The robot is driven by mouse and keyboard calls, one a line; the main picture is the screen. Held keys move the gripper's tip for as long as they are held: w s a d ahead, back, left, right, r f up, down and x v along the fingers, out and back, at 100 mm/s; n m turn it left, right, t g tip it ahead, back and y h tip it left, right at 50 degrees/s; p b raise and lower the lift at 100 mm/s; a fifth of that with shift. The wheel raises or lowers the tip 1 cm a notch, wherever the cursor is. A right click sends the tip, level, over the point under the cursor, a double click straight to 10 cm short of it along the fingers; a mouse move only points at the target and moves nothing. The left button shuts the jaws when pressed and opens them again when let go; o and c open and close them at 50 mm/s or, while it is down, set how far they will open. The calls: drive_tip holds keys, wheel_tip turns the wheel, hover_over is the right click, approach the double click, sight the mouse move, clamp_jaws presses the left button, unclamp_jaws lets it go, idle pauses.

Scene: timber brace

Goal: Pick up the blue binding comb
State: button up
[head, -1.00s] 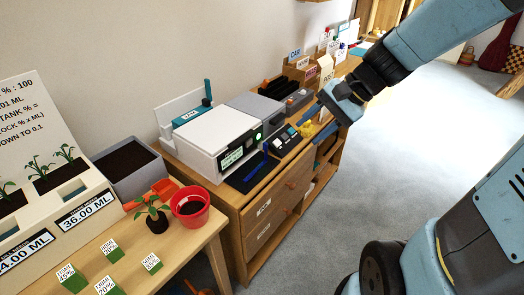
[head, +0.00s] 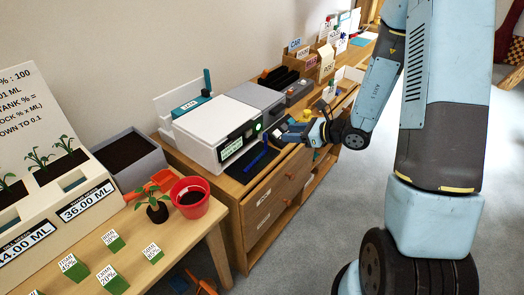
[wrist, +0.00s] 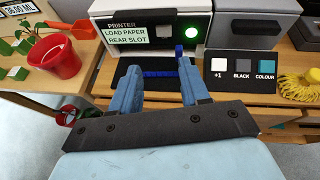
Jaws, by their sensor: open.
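The blue binding comb (head: 255,160) is a thin dark-blue strip on the black mat in front of the printer. In the wrist view the comb (wrist: 160,74) lies crosswise beyond and between my fingertips. My gripper (head: 286,132) is open and empty, just right of the comb in the head view. In the wrist view its two blue fingers (wrist: 157,82) point at the mat, apart from each other. The fingers hide parts of the mat, and whether they touch the comb cannot be told. A small upright blue piece (wrist: 179,50) stands behind the right finger.
The white printer (head: 215,130) with a lit green button stands behind the mat. A panel with +1, BLACK and COLOUR buttons (wrist: 241,78) is at the right, beside a yellow coiled item (wrist: 297,88). A red pot (head: 190,198) stands on the left table.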

sight(267, 135)
drive_tip(key=shift+w+a+f+m+t+h, duration=0.2)
drive_tip(key=shift+w+a+f+m, duration=0.3)
drive_tip(key=shift+w+a+f, duration=1.7)
drive_tip(key=shift+w+a+f+m+t+h, duration=0.2)
drive_tip(key=shift+w+a+f+m, duration=0.3)
drive_tip(key=shift+w+a+f, duration=1.6)
drive_tip(key=shift+w+a+r, duration=0.2)
drive_tip(key=shift+w+r, duration=0.05)
clamp_jaws()
